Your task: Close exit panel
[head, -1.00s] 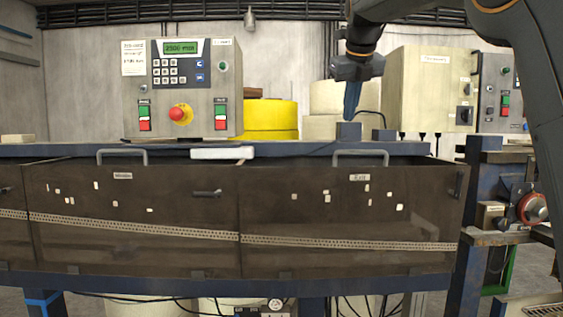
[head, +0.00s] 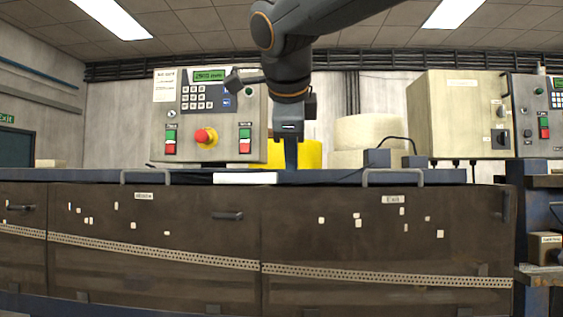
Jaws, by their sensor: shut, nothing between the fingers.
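The exit panel (head: 350,245) is the brown, see-through front panel on the right, with an "Exit" label (head: 393,199) near its top. It hangs upright, its top edge close under the blue table edge. A grey bar handle (head: 392,172) shows above it. My gripper (head: 290,165) points down at the table's front edge, left of that handle and near the panel's top left corner. Its fingers are shut and hold nothing. Whether the fingertips touch the table edge or panel, I cannot tell.
A second brown panel (head: 160,260) hangs to the left, with its own bar handle (head: 145,173). A control box (head: 195,120) with a red stop button stands behind the table, and a yellow roll (head: 310,154) is behind my gripper. A beige cabinet (head: 455,110) stands at right.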

